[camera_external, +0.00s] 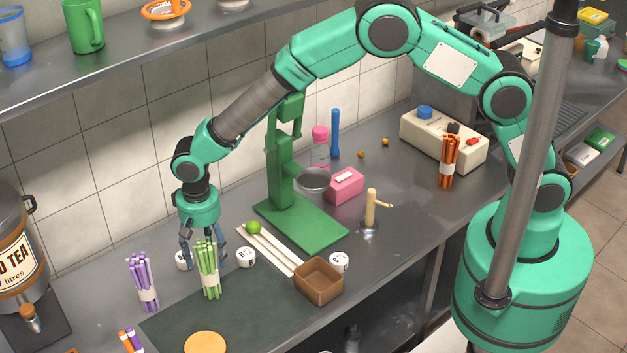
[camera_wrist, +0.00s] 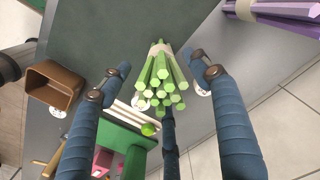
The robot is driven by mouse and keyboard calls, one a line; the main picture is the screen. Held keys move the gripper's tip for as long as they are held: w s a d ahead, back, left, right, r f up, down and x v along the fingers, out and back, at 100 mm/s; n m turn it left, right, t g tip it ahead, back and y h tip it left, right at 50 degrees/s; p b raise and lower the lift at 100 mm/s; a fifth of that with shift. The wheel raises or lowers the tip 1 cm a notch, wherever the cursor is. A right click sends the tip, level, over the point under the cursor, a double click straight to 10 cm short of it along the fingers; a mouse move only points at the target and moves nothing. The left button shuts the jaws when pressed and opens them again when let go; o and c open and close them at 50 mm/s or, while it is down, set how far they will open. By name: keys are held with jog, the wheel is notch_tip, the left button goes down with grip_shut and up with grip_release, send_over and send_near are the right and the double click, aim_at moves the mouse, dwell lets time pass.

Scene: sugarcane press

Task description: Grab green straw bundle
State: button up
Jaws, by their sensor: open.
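The green straw bundle (camera_external: 208,271) stands upright on the counter near the dark mat, with a pale band around it. My gripper (camera_external: 204,240) is above and around its top, fingers pointing down. In the wrist view the bundle (camera_wrist: 160,80) sits between my spread blue fingers (camera_wrist: 160,64), its cut ends facing the camera. One finger is left of it, one right, and a third below. The fingers look apart from the straws; whether any touches cannot be told. My gripper is open.
A purple bundle (camera_external: 143,281) stands close on the left. White round pieces (camera_external: 246,257), white sticks (camera_external: 268,250) and a brown box (camera_external: 318,281) lie to the right. A green press (camera_external: 300,222) stands behind. The dark mat (camera_external: 240,320) has free room in front.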

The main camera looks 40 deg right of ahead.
aim_at(208, 266)
jog(key=shift+a+f+b, duration=0.15)
jog(key=shift+f+b, duration=0.2)
jog(key=shift+f, duration=2.25)
jog(key=c, duration=1.3)
